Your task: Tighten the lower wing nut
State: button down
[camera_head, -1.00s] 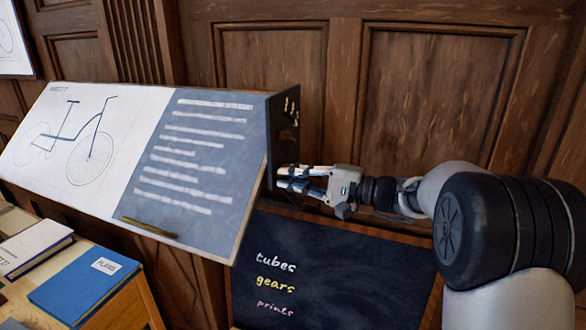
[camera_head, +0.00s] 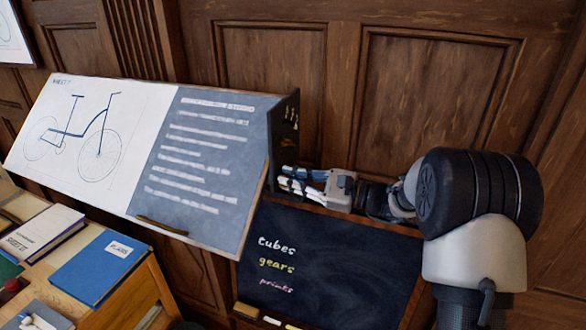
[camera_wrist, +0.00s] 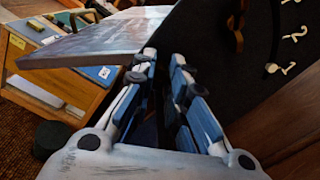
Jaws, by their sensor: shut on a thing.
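The tilted drafting board (camera_head: 207,206) carries a bicycle drawing and a grey sheet. At its right end is a black side plate (camera_head: 290,112), which also shows in the wrist view (camera_wrist: 285,45) with white numbers. My gripper (camera_head: 284,178) is at the lower part of this plate, with blue-padded fingers reaching to it. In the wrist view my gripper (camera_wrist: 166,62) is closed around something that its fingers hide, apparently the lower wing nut. A brownish-orange piece (camera_wrist: 236,30), perhaps the upper wing nut, stands on the plate to the right of and above the fingers.
A chalkboard (camera_head: 340,255) with written words is below my gripper. A wooden desk (camera_head: 105,300) with a blue book (camera_head: 100,270) stands at the lower left. Panelled wood wall (camera_head: 440,90) lies behind the board and arm.

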jog(key=shift+m+p, duration=2)
jog(key=shift+m, duration=0.2)
jog(key=c, duration=0.8)
grip_release()
jog(key=shift+c, duration=0.2)
jog(key=shift+d, duration=0.1)
jog(key=v, duration=1.1)
jog(key=shift+s+d, duration=0.2)
jog(key=shift+d, duration=0.15)
